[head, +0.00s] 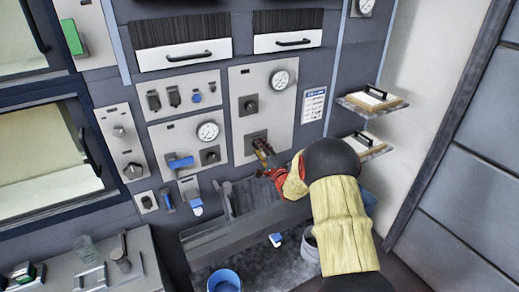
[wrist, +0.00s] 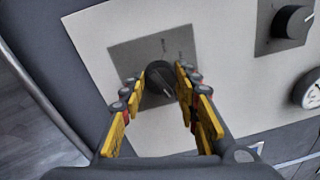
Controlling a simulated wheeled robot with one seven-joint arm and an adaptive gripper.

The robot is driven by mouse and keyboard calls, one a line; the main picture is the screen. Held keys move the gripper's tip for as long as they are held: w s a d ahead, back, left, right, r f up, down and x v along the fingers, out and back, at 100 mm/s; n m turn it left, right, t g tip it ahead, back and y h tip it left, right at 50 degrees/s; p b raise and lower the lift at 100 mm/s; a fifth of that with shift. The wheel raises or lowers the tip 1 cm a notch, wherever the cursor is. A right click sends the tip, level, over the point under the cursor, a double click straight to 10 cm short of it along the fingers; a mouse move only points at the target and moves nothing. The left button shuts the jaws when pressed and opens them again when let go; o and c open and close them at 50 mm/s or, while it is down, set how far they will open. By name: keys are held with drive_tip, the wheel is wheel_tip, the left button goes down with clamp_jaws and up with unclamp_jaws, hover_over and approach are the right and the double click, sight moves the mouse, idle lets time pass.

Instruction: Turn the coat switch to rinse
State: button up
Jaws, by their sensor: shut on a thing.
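A dark rotary switch (wrist: 160,75) sits on a square grey plate (wrist: 132,57) fixed to a light panel. Small marks are printed on the plate near the knob, too small to read, so I cannot confirm the name or which mark the knob points to. My gripper (wrist: 160,82) has its yellow-padded fingers on either side of the knob, shut on it. In the head view my gripper (head: 263,151) reaches the lower part of the panel (head: 288,121) from the right and hides most of the knob; part of the plate (head: 252,137) shows.
Above the switch are another dark knob (head: 250,105) and a round gauge (head: 280,79). Two small shelves (head: 370,149) stick out at the right. A trough with a blue cup (head: 224,281) lies below.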

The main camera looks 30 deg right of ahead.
drive_tip(key=o, duration=1.1)
drive_tip(key=shift+o, duration=0.3)
drive_tip(key=s, duration=1.2)
drive_tip(key=shift+a+f, duration=0.15)
drive_tip(key=shift+f, duration=0.25)
